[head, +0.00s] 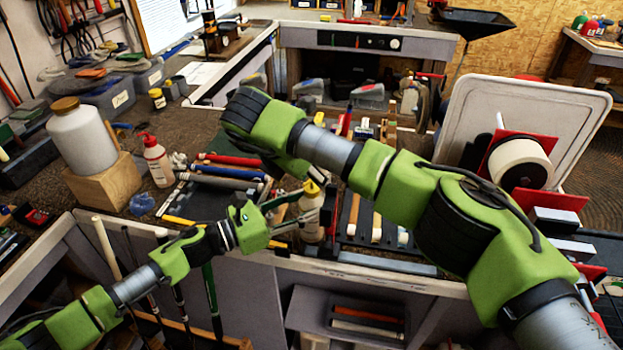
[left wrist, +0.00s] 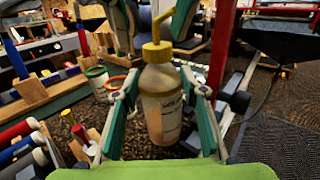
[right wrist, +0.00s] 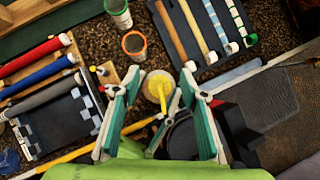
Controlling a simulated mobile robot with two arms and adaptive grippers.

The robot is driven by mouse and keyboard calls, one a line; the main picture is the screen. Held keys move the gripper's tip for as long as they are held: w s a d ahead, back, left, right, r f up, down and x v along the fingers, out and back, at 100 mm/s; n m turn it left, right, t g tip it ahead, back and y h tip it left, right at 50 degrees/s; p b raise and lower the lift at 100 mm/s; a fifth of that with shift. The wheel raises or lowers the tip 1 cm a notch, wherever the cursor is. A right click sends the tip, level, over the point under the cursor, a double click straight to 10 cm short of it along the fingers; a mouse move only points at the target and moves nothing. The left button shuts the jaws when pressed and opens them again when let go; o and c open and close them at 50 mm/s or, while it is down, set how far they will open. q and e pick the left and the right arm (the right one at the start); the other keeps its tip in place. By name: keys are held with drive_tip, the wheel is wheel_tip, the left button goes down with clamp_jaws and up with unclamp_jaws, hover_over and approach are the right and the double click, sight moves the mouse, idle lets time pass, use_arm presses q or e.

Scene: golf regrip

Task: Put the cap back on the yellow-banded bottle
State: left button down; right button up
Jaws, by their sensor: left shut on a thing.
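The bottle (head: 311,222) is translucent with a label and stands upright at the bench's front edge. In the left wrist view the bottle (left wrist: 163,115) wears a yellow cap (left wrist: 160,51) with a bent spout. The cap appears seated on its mouth; I cannot tell how tightly. My left gripper (head: 300,213) is shut on the bottle's body from the left. My right gripper (right wrist: 160,78) points down from above, its fingers open on both sides of the cap (right wrist: 158,88), with small gaps showing. In the head view my right arm partly hides it.
A white bottle with a red top (head: 157,160) stands to the left, beside a large white jug (head: 80,135) on a wooden block. Club grips (right wrist: 35,65) lie in a rack. Green and orange cups (right wrist: 134,44) and a dark tray of shafts (right wrist: 215,25) are close to the bottle.

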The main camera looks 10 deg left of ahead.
drive_tip(key=shift+r, duration=2)
drive_tip(key=o, duration=0.6)
drive_tip(key=v, duration=0.7)
drive_tip(key=shift+s+a+r, duration=0.1)
drive_tip(key=shift+a+r, duration=0.05)
drive_tip(key=shift+a, duration=0.05)
use_arm(q)
drive_tip(key=c, duration=1.2)
unclamp_jaws()
